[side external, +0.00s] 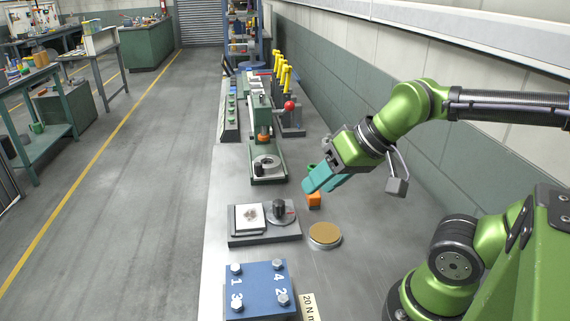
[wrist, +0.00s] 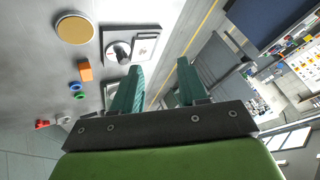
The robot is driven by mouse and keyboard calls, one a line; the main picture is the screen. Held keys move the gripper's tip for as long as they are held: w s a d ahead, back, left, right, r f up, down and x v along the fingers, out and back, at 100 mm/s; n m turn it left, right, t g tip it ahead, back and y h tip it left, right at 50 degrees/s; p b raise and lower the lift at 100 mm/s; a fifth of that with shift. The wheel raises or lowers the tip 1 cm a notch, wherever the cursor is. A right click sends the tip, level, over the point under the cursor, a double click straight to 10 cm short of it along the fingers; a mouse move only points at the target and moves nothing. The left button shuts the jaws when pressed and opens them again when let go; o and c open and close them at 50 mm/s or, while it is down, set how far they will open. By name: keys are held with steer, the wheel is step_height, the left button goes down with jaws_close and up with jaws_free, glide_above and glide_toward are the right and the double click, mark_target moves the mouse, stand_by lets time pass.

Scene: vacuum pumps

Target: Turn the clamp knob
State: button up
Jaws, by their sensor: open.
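The clamp knob (side external: 279,207) is a dark upright knob on a round grey disc with a red mark. It stands at the right of a grey fixture base (side external: 262,238), beside a white square plate (side external: 250,217). In the wrist view the knob (wrist: 122,50) shows left of the fingers, partly dark against its disc. My gripper (side external: 308,187) has teal fingers and is in the air, to the right of and above the knob, touching nothing that I can see. In the wrist view its fingers (wrist: 160,66) are apart with nothing between them.
An orange block (side external: 314,201) and a gold-topped disc (side external: 324,234) sit on the bench near the fixture. A blue block with numbered bolts (side external: 258,289) is in front. A green press (side external: 265,165) and a red-ball lever (side external: 289,105) stand behind. The wrist view shows blue and green rings (wrist: 75,86).

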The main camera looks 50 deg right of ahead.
steer(key=shift+o, duration=1.1)
steer(key=shift+d+f, duration=0.15)
steer(key=shift+f, duration=0.1)
steer(key=w+d+f+n+g, duration=0.2)
steer(key=w+d+f+n, duration=0.1)
steer(key=w, duration=0.2)
steer(key=w+d+f+n+g+h, duration=0.1)
steer(key=w+d+f+n+g, duration=0.1)
steer(key=w, duration=0.4)
steer(key=w+d+f+n+g, duration=0.3)
steer(key=w+d+f+n, duration=0.1)
steer(key=w+f+n, duration=0.1)
steer(key=shift+w+d+f+n+h, duration=0.3)
steer(key=shift+w+d+n, duration=0.05)
steer(key=shift+w+n, duration=0.35)
steer(key=n, duration=0.3)
steer(key=w+r+n, duration=0.1)
steer(key=shift+d+n, duration=0.3)
steer(key=shift+d, duration=0.05)
steer(key=shift+f, duration=0.2)
